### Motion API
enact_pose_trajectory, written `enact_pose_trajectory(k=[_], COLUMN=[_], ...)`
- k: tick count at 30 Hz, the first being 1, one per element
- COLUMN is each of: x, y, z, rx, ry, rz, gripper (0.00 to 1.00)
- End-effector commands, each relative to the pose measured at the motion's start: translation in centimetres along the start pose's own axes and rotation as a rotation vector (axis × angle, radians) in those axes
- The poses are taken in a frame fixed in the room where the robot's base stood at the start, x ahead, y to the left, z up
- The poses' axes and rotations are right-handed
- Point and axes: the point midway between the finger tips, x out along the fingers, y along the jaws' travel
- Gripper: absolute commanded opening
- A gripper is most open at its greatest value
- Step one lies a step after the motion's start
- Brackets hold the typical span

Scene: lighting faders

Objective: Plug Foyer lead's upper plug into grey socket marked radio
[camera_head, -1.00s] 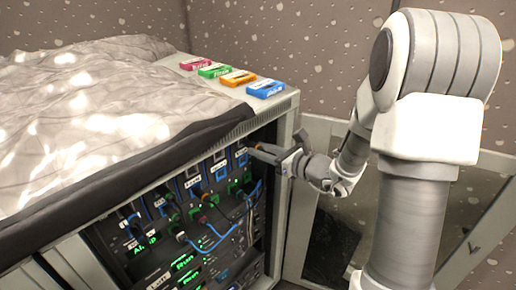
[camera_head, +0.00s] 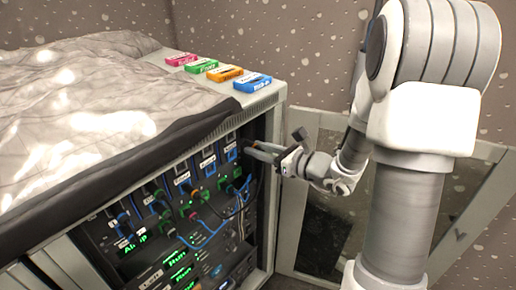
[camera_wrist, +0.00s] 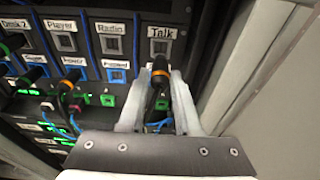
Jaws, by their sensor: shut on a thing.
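My gripper (camera_wrist: 157,100) is shut on a black plug with an orange band (camera_wrist: 160,75). The plug points at the rack panel just below the Talk label (camera_wrist: 160,33). I cannot tell whether its tip touches the panel. The socket marked Radio (camera_wrist: 112,46) is one column to the left, in the upper row, and looks empty. In the head view my gripper (camera_head: 262,152) is at the upper right of the rack front. I cannot read which lead the held plug belongs to.
More sockets and plugged leads with green and orange parts (camera_wrist: 70,88) fill the panel to the left. Blue cables (camera_head: 210,235) hang below. A pale cabinet side (camera_wrist: 255,70) stands close on the right. Coloured labelled blocks (camera_head: 225,73) lie on top.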

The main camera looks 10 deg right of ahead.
Motion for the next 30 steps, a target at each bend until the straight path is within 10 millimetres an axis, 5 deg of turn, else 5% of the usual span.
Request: enact_pose_trajectory(k=[30], x=[-3.6], y=[0.0], z=[-0.6], rx=[0.0], ry=[-0.001], rz=[0.0], gripper=[0.0])
